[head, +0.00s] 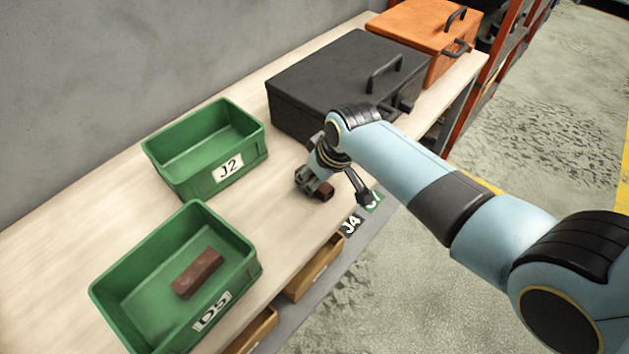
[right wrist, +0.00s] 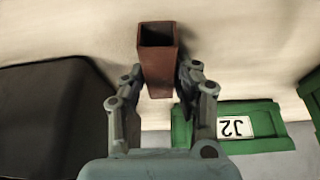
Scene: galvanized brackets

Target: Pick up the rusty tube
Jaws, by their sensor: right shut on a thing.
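A rusty brown square tube (head: 326,194) is at the tip of my right gripper (head: 316,186), over the front part of the table. In the right wrist view the tube (right wrist: 159,66) shows its hollow open end, and the fingers of my right gripper (right wrist: 157,92) are closed on it from both sides. I cannot tell whether the tube touches the table. A second rusty brown piece (head: 198,273) lies in the green bin marked D5 (head: 240,282). My left gripper is not in view.
A green bin marked J2 (head: 245,164) stands behind the D5 bin. A black lidded box (head: 330,75) is behind my right gripper, with an orange box (head: 425,35) beyond it. The table (head: 90,203) has bare room around the bins. Drawers sit below its front edge.

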